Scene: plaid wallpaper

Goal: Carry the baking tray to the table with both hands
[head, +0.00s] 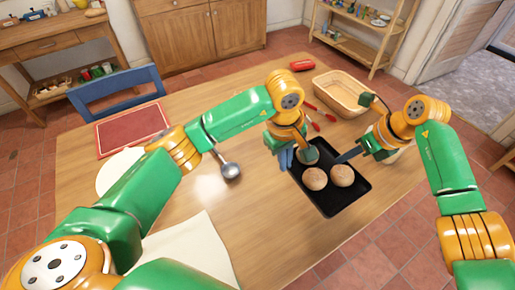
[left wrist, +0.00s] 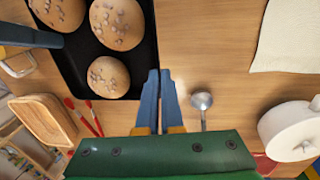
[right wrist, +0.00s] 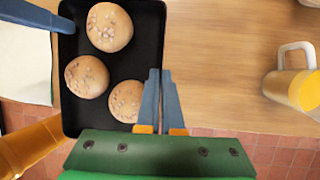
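The black baking tray (head: 342,202) is over the wooden table's right part; whether it touches the tabletop cannot be told. It carries three seeded buns (head: 315,179), and shows with them in both the left wrist view (left wrist: 72,62) and the right wrist view (right wrist: 75,120). My left gripper (head: 286,157) has its fingers close together at the tray's left rim; in the left wrist view they (left wrist: 160,75) appear closed on that rim. My right gripper (head: 347,157) is at the opposite rim, and its fingers (right wrist: 160,75) look closed on it too. The wrists partly hide the tray's far end.
A wicker basket (head: 340,95) and red-handled cutlery (head: 325,116) lie beyond the tray. A ladle (head: 230,171) is left of it. A white cloth (head: 190,250) and red placemat (head: 133,128) lie further left. A yellow mug (right wrist: 300,90) stands near the right gripper. Bare wood lies between ladle and tray.

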